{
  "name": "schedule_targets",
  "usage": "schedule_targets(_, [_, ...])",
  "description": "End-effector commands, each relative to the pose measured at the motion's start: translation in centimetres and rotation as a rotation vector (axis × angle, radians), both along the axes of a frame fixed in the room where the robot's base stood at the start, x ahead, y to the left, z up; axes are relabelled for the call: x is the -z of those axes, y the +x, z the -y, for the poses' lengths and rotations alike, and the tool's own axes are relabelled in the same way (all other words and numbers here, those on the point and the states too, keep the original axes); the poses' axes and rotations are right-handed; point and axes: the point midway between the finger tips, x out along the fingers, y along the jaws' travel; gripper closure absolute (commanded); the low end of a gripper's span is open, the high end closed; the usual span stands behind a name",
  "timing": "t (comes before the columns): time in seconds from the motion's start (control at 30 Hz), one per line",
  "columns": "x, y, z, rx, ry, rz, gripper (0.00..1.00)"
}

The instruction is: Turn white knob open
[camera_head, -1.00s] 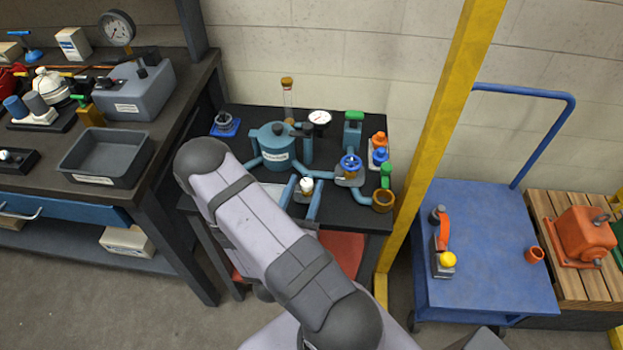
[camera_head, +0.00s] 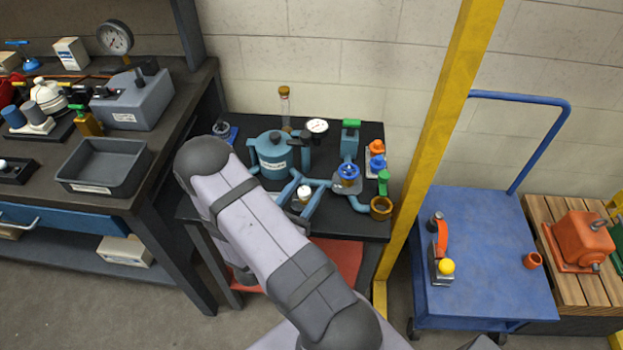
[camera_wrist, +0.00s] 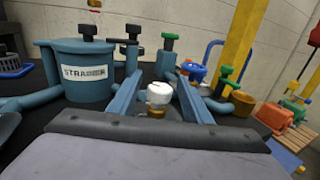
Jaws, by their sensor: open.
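The white knob (camera_head: 303,192) sits on the pipework in front of the blue-grey pot. In the wrist view the white knob (camera_wrist: 159,94) is upright, with a brassy part below it. My gripper (camera_head: 309,181) is open, its two blue-grey fingers either side of the knob. In the wrist view my gripper (camera_wrist: 159,76) has one finger left and one right of the knob, with gaps showing on both sides. The fingertips reach past the knob toward the back.
The pot labelled strainer (camera_wrist: 87,72) stands close left of my gripper. A blue handwheel (camera_head: 348,170), a green-topped valve (camera_head: 350,140), a gauge (camera_head: 317,126) and a brass-coloured pipe end (camera_head: 381,207) are behind and right. A yellow post (camera_head: 440,130) stands right of the black table.

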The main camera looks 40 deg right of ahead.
Motion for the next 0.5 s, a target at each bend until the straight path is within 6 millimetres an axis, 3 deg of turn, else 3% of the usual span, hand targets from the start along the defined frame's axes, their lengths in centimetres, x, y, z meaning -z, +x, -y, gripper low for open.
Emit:
schedule_targets(0.2, [-0.1, 0.8, 2.0, 0.001, 0.000, 0.000, 0.55])
schedule_targets(0.5, [0.0, 1.1, 2.6, -0.001, -0.001, 0.000, 0.55])
